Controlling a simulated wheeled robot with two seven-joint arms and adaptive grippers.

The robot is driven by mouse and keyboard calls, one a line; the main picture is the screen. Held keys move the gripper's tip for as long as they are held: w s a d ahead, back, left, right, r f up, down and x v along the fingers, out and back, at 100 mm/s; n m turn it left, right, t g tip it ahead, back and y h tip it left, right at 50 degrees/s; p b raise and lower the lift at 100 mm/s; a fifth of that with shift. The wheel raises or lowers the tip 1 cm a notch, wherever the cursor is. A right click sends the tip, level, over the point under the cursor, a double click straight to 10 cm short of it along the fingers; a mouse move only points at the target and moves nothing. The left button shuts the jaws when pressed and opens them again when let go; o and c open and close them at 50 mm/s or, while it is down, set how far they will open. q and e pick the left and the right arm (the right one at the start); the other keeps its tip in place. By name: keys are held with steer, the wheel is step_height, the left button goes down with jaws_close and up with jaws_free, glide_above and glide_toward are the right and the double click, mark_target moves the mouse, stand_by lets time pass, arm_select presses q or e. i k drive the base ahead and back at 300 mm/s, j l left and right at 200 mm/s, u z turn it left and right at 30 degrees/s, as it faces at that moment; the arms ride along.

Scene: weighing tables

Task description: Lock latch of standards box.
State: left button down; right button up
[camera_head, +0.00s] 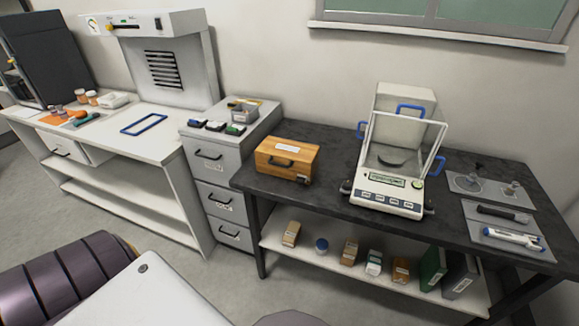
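A wooden box with a dark carrying handle, which looks like the standards box (270,162), stands on the left end of the dark bench top (335,197). Its lid looks closed. A small pale fitting (302,178) shows low at the right of its front; it is too small to tell whether it is a latch or how it is set. Neither of my grippers is in view, and nothing touches the box.
An analytical balance (390,195) with a clear draft shield and blue handles stands right of the box. Grey trays with tools lie farther right. A grey drawer cabinet (207,172) stands left of the bench. Bare bench top lies between box and balance.

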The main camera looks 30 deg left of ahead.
mark_target(302, 179)
steer(key=u, duration=1.1)
steer(key=j+z, duration=0.15)
steer(key=j, duration=0.2)
